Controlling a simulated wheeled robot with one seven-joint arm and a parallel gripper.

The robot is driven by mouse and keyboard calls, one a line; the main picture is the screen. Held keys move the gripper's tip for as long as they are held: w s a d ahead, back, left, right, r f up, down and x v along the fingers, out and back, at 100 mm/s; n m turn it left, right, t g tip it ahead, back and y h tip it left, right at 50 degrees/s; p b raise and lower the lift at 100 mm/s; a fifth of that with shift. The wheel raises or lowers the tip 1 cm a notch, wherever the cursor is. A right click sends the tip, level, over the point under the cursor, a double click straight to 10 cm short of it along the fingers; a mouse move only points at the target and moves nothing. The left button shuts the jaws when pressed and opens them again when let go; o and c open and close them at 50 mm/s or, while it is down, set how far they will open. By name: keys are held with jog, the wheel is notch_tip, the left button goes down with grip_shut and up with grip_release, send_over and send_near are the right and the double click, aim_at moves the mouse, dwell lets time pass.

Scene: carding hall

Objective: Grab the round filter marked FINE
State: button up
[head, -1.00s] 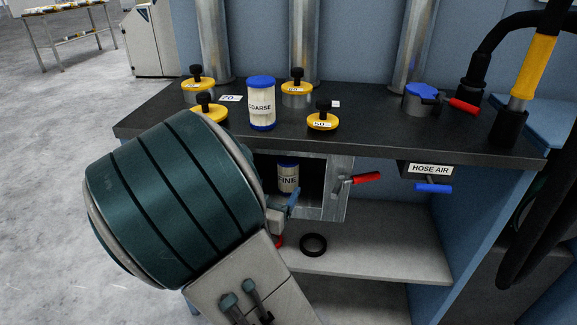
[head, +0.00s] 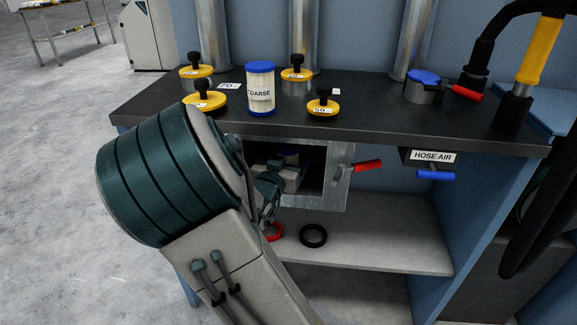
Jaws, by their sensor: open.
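The FINE filter (head: 288,151) stands inside the open metal box under the worktop. My gripper (head: 290,172) is at the mouth of the box, in front of the filter. Its fingertips are hard to make out, and I cannot tell whether they are around the filter or short of it. The COARSE filter (head: 261,92), white with blue ends, stands upright on the black worktop above.
Yellow knobbed weights, one of them (head: 323,103) near the front edge, stand on the worktop (head: 390,130). The box door with its red handle (head: 367,165) is swung open at the right. A black ring (head: 313,236) and a red ring (head: 273,232) lie on the lower shelf.

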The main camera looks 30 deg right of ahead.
jog(key=c, duration=1.1)
jog(key=shift+r+p, duration=0.3)
jog(key=shift+p, duration=0.05)
